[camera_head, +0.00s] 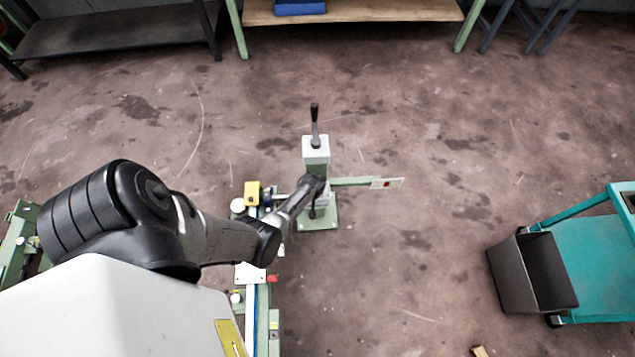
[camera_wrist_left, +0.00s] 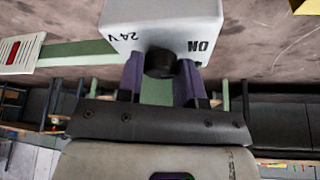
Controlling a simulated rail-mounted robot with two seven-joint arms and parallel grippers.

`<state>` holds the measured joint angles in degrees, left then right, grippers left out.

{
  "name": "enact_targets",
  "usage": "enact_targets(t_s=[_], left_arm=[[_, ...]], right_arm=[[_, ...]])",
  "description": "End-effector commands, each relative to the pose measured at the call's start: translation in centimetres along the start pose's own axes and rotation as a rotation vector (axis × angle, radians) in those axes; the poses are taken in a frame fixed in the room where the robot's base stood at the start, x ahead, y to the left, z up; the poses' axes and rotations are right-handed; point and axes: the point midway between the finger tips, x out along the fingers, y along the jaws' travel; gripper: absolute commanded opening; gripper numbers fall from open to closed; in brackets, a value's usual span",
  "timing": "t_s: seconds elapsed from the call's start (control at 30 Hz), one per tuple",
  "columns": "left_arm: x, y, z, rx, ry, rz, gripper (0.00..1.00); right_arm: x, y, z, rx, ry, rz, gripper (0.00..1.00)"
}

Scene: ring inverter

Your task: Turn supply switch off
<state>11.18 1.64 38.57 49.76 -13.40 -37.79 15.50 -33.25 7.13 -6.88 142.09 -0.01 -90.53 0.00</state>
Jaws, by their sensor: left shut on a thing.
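The supply switch is a dark round knob (camera_wrist_left: 160,63) on a white box (camera_wrist_left: 165,20) in the left wrist view. The box bears the upside-down markings "24 V" to the left and "ON" to the right. My left gripper (camera_wrist_left: 160,82) has its two purple-grey fingers on either side of the knob and is shut on it. The knob's pointer, if any, cannot be made out. In the head view my left gripper (camera_head: 314,184) is at the post below a white block (camera_head: 316,150) with a black lever (camera_head: 314,120); the knob is hidden there. My right gripper is in neither view.
A green arm carries a white plate with a red mark (camera_head: 387,183) to the right of the post. A yellow box (camera_head: 252,193) stands left of it. A dark bin (camera_head: 532,272) and teal cart (camera_head: 597,265) are at right. The floor between is mostly clear.

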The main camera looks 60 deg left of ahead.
Motion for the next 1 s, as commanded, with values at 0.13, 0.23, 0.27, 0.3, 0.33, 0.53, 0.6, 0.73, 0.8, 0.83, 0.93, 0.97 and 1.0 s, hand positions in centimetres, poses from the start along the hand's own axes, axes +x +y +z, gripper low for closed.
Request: enact_targets(t_s=[0.13,0.23,0.27,0.3,0.33,0.53,0.6,0.73,0.8,0.83,0.93,0.97,1.0], left_arm=[[-0.06,-0.09,-0.07,0.033,0.001,0.013,0.1],[-0.03,-0.05,-0.05,0.045,0.001,0.018,0.1],[-0.02,-0.04,-0.04,0.048,0.001,0.019,0.1],[-0.01,-0.04,-0.03,0.05,0.001,0.02,0.1],[0.0,-0.04,-0.03,0.052,0.001,0.021,0.1],[0.02,-0.03,-0.02,0.053,0.001,0.021,0.1],[0.02,-0.03,-0.02,0.053,0.001,0.021,0.1],[0.02,-0.03,-0.02,0.052,0.001,0.021,0.38],[0.02,-0.03,-0.01,0.052,0.0,0.021,0.44],[0.02,-0.03,-0.02,0.052,0.0,0.021,0.47],[0.02,-0.02,-0.01,0.052,0.0,0.021,0.57],[0.02,-0.02,-0.01,0.051,0.0,0.021,0.59],[0.01,-0.02,-0.01,0.051,0.0,0.021,0.59]], right_arm=[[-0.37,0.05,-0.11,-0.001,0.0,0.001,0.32],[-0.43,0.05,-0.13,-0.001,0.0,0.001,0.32],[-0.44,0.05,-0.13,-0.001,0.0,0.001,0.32],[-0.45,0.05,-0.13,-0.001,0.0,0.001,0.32],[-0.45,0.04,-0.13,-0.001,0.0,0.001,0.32],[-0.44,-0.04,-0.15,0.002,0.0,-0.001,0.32],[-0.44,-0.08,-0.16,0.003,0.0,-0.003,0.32],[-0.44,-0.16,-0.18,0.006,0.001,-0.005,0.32],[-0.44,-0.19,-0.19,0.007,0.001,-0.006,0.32],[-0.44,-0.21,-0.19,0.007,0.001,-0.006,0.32],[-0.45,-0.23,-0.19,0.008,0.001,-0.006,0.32],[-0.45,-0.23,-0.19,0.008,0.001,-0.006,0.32],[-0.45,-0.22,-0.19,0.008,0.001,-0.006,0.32]])
